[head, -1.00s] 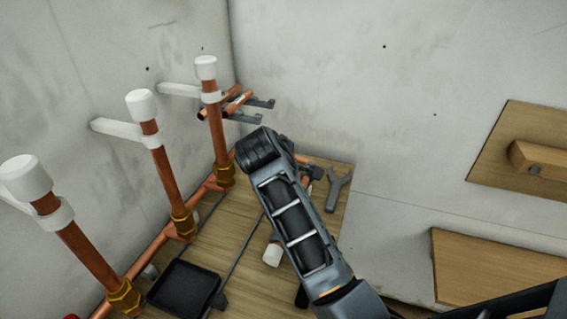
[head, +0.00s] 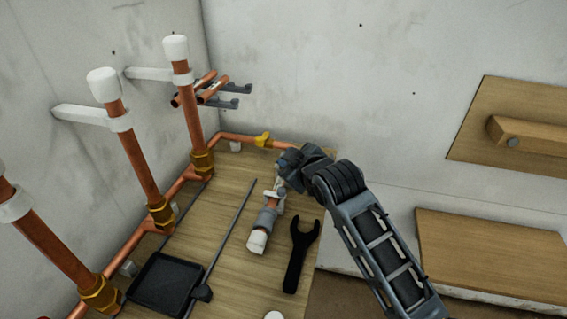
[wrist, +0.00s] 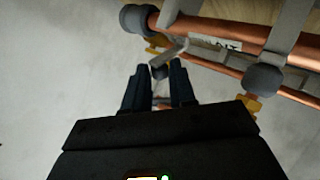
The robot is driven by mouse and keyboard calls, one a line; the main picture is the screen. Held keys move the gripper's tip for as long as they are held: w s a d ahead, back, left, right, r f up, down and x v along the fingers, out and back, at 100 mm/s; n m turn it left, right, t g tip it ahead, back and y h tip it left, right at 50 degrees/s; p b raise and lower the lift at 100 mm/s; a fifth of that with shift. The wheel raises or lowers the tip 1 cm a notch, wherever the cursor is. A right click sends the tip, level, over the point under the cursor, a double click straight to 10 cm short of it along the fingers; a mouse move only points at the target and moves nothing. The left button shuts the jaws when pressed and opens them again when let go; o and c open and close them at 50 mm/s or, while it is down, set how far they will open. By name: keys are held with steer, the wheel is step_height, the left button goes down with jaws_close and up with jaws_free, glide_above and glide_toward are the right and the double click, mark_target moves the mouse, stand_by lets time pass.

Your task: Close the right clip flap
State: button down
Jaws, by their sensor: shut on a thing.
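My gripper (wrist: 160,85) points at the copper pipe in the wrist view. In the head view my gripper (head: 283,172) is low over the board, by a short pipe piece with a white end (head: 257,241). The fingertips and the held flap are too small or hidden to make out there.
Upright copper pipes with white caps (head: 104,84) stand along the left wall in white clips. A black tray (head: 168,283), a thin rod (head: 231,232) and a dark open-ended wrench (head: 299,250) lie on the wooden board (head: 225,262). Wooden blocks (head: 490,262) are at right.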

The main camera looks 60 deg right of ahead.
steer(key=shift+s+d+f+m+t+b, duration=0.25)
steer(key=shift+f+m+t+b, duration=0.2)
steer(key=shift+t+b, duration=0.25)
steer(key=shift+s+d+f+m+t+b, duration=0.1)
steer(key=shift+s+f+m+t+b, duration=0.35)
steer(key=shift+b, duration=0.35)
steer(key=shift+r, duration=0.15)
steer(key=c, duration=1)
jaws_free()
steer(key=shift+w, duration=0.1)
steer(key=shift+a, duration=0.1)
steer(key=v, duration=0.7)
steer(key=shift+s+b, duration=0.3)
steer(key=shift+b, duration=0.15)
steer(key=shift+a, duration=0.15)
